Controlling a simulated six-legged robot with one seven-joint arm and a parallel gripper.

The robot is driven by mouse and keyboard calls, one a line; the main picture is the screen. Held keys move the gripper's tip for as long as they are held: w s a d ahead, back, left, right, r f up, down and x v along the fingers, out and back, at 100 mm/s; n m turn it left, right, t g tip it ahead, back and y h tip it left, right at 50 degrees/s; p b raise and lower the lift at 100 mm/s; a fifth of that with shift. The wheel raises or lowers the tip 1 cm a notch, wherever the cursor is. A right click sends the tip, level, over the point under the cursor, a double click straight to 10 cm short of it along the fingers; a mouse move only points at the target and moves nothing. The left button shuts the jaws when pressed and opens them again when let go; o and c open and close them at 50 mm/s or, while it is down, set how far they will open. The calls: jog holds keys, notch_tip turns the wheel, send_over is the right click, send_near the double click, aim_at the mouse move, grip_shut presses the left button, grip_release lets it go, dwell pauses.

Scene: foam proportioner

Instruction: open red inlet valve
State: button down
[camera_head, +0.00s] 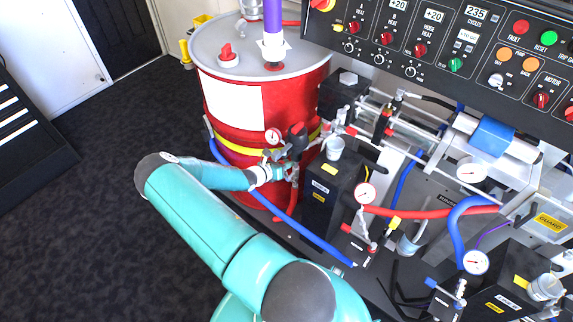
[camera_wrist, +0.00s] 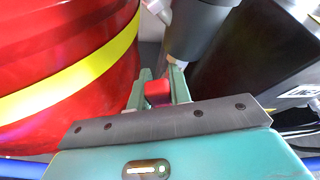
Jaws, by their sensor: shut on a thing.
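In the wrist view a small red handle (camera_wrist: 158,90), which looks like the red inlet valve's, sits between the two green fingers of my gripper (camera_wrist: 160,82). The fingers are shut on it, one on each side. A dark grey cylinder (camera_wrist: 197,30) rises just beyond the fingertips. In the head view my gripper (camera_head: 284,171) reaches in from the left to a cluster of fittings between the red drum (camera_head: 300,98) and a black pump block. The handle's angle and the valve body are largely hidden there by my gripper and the fittings.
The drum's yellow band (camera_wrist: 75,80) is close on the left of my gripper. A black block (camera_head: 330,190) stands close on the right. A blue hose (camera_head: 310,240) runs below. A pressure gauge (camera_head: 273,136) sits just above. Dark floor (camera_head: 90,200) at left is clear.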

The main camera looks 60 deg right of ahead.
jog(key=shift+s, duration=0.1)
jog(key=c, duration=1.3)
grip_release()
jog(key=shift+a, duration=0.1)
jog(key=v, duration=1.3)
jog(key=shift+w+a+r, duration=0.1)
jog(key=shift+w+a, duration=0.1)
jog(key=shift+a, duration=0.05)
